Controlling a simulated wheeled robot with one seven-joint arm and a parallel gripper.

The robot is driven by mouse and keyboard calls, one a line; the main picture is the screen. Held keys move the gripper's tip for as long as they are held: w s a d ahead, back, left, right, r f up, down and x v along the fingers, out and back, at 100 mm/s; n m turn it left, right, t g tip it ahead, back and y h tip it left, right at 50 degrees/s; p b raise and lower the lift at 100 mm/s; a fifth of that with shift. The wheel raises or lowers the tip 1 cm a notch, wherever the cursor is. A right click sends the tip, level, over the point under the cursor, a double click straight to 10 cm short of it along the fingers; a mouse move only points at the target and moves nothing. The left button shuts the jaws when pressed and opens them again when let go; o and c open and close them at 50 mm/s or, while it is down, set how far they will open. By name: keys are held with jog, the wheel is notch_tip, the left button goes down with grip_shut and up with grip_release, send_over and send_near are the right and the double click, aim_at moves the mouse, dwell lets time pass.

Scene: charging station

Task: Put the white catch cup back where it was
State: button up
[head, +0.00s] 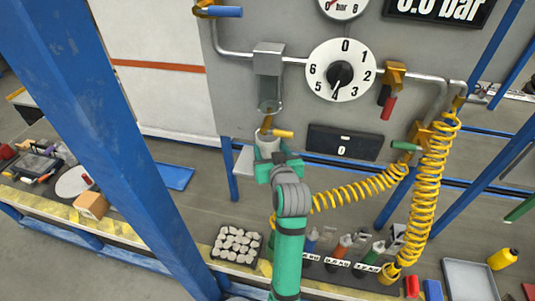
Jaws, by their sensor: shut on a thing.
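The white catch cup (266,144) is upright in front of the grey panel, just below the clear tube and its brass outlet with a yellow handle (277,132). My green gripper (270,163) is shut on the cup from the front. The gripper and wrist hide the lower part of the cup, so I cannot tell whether it rests on anything. A small pale plate (243,162) shows left of my gripper.
A dial (340,70) and a dark display reading 0 (343,144) are on the panel. A coiled yellow hose (430,200) hangs at right. A blue post (110,140) stands at left. A tray of pale stones (236,245) and several bottles line the bench.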

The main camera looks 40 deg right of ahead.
aim_at(270, 157)
notch_tip(270, 157, down, 2)
jog(key=shift+d+f, duration=0.1)
jog(key=shift+f, duration=0.15)
jog(key=shift+w+f, duration=0.15)
jog(key=shift+f, duration=0.15)
jog(key=shift+a, duration=0.2)
jog(key=shift+f, duration=0.1)
jog(key=o, duration=1.1)
jog(key=shift+s+d, duration=0.15)
jog(key=shift+s, duration=0.05)
